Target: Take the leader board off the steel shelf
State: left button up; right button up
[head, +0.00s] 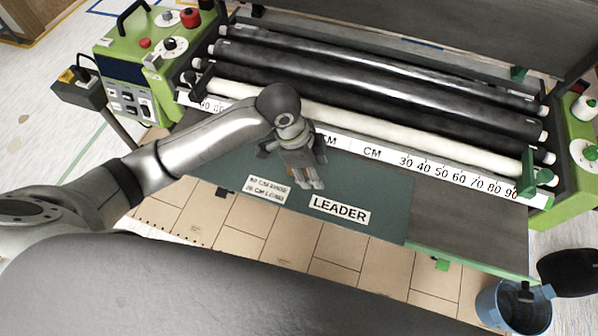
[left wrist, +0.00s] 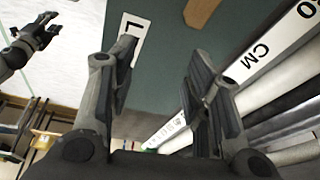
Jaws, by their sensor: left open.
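The leader board (head: 370,205) is a flat dark green board with a white LEADER label and a smaller label. It lies on the steel shelf (head: 470,235) in front of the rollers, covering its left and middle parts. My left gripper (head: 312,186) is over the board, pointing down near its middle. In the left wrist view my left gripper (left wrist: 163,80) is open with nothing between its fingers, and the board (left wrist: 165,60) fills the space beyond. My right gripper (left wrist: 45,28) shows small at the upper left of that view; its opening is unclear.
Behind the board runs a white CM scale (head: 372,152) and several black and white rollers (head: 400,85). A green control box (head: 125,75) stands at the left. A blue bin (head: 513,308) stands on the floor at lower right. A tan block (left wrist: 200,12) shows at the board.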

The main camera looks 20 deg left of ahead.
pick_arm(q)
jog(key=w+a+r+m+g+y, duration=0.1)
jog(key=w+a+r+m+y, duration=0.1)
jog(key=w+a+r, duration=0.3)
jog(key=f, duration=0.3)
jog(key=s+f+p, duration=0.1)
jog(key=f, duration=0.2)
jog(key=shift+s+a, duration=0.2)
jog(key=f, duration=0.1)
jog(key=f+p, duration=0.1)
jog(key=f, duration=0.3)
jog(key=shift+s+d+p, duration=0.1)
jog(key=shift+d+p, duration=0.2)
jog(key=shift+d, duration=0.05)
jog(key=shift+f, duration=0.3)
pick_arm(e)
jog(key=r, duration=0.2)
jog(key=shift+w+d+r, duration=0.1)
jog(key=shift+w+r, duration=0.25)
pick_arm(q)
grip_shut()
